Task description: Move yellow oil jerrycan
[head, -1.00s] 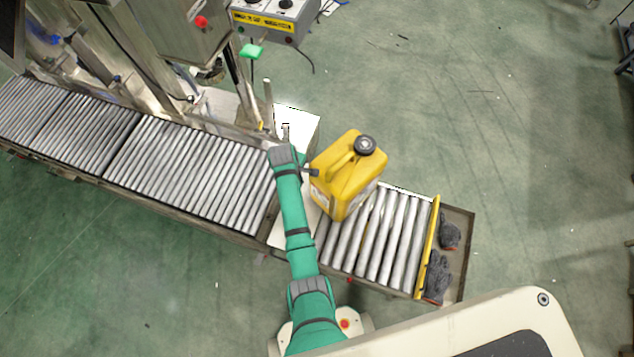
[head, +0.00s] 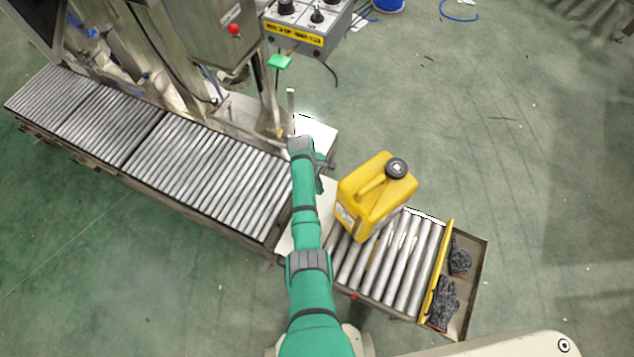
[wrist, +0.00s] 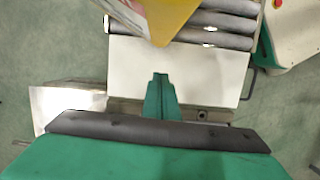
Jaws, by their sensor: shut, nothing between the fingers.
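The yellow jerrycan (head: 365,205) with a black cap stands upright on the left end of the short roller section, its handle on top. In the wrist view, part of its yellow body and pale label (wrist: 158,18) shows at the top edge. My gripper (wrist: 160,78) is shut and empty over the white plate, with a gap between its tip and the jerrycan. In the head view, my green arm reaches up the picture left of the jerrycan, and its wrist hides most of the gripper.
The short rollers (head: 405,265) right of the jerrycan are bare, ending at a yellow stop bar (head: 437,270). Dark gloves (head: 443,300) lie beyond it. A long roller conveyor (head: 200,170) runs left. A steel machine and a control box (head: 305,22) stand behind.

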